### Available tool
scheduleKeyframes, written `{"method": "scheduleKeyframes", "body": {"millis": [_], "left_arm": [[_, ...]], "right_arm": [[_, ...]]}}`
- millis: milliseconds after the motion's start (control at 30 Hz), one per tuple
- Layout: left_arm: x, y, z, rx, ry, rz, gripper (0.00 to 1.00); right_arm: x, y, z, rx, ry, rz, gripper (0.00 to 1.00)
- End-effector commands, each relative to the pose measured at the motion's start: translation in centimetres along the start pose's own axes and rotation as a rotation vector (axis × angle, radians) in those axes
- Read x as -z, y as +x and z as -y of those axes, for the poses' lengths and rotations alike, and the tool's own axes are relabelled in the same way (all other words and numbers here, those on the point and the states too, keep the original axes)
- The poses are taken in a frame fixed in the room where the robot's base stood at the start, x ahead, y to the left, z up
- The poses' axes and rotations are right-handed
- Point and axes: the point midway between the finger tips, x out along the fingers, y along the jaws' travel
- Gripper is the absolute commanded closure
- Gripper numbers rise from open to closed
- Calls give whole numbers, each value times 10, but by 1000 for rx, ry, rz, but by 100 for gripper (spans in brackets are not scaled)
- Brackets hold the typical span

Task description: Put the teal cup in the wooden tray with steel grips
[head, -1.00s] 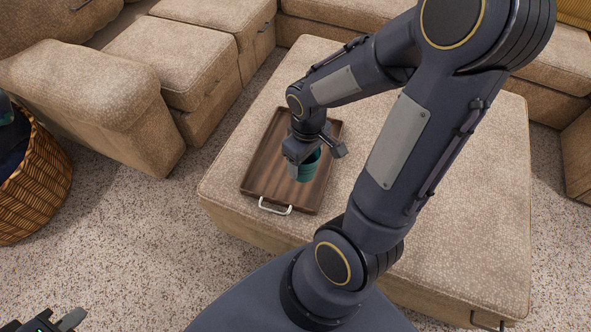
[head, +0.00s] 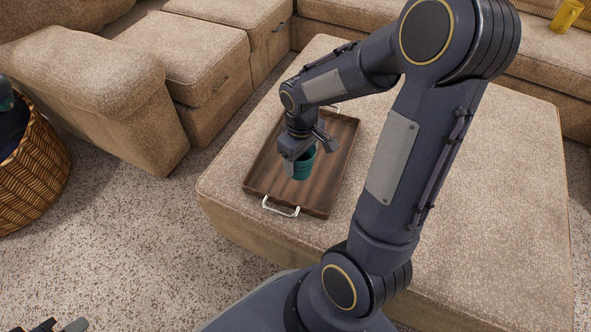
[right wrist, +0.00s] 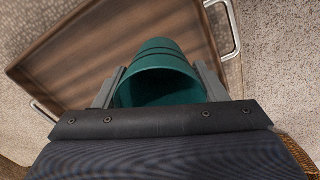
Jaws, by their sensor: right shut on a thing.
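The teal cup (head: 303,164) is over the wooden tray with steel grips (head: 325,196). My right gripper (head: 305,150) is shut on the cup near its rim. In the right wrist view the cup (right wrist: 160,75) sits between the two fingers (right wrist: 162,90), its open mouth towards the camera. The tray (right wrist: 75,75) shows below it. I cannot tell whether the cup's base touches the tray floor. The tray lies on the beige ottoman, and the rest of the tray looks empty. My left gripper (head: 62,326) is only partly in view at the bottom left edge.
The wide beige ottoman (head: 480,180) has free room right of the tray. Beige sofas (head: 90,80) stand left and behind. A wicker basket (head: 35,170) stands on the carpet at the far left. A yellow cup-like thing (head: 566,15) is at the top right.

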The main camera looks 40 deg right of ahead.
Motion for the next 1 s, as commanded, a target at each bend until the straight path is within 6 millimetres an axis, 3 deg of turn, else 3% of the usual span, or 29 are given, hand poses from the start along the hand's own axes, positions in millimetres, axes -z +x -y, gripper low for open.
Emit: {"method": "scheduleKeyframes", "body": {"millis": [33, 333, 533, 967, 1000], "left_arm": [[-3, 6, 3, 0, 0, 0, 100], [-7, 13, 6, 0, 0, 0, 100], [-13, 25, 12, 0, 0, 0, 100], [-14, 27, 12, 0, 0, 0, 100], [-13, 26, 12, 0, 0, 0, 100]], "right_arm": [[6, 11, 0, 1, -1, 1, 57], [21, 27, -2, 0, 0, 0, 57], [22, 57, -3, 0, 1, 1, 57], [22, 62, -3, 0, 1, -1, 57], [22, 60, -3, 0, 1, -1, 30]]}}
